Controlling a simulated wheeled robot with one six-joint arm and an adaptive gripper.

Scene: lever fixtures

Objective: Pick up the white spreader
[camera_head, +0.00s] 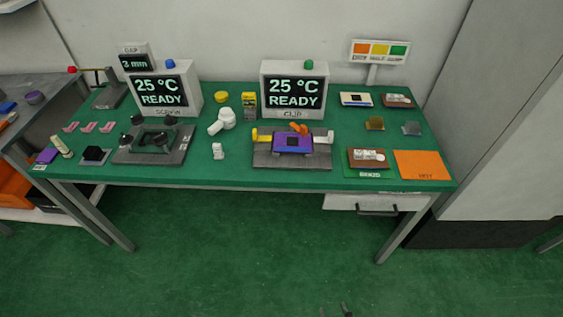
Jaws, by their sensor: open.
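A dark fixture (155,146) stands left of the white pieces, and a grey fixture with a purple block (293,143) stands right. Two display boxes reading 25 °C READY, one labelled CLIP (294,89), stand behind. An orange mat (421,165) lies front right. The green floor is clear.

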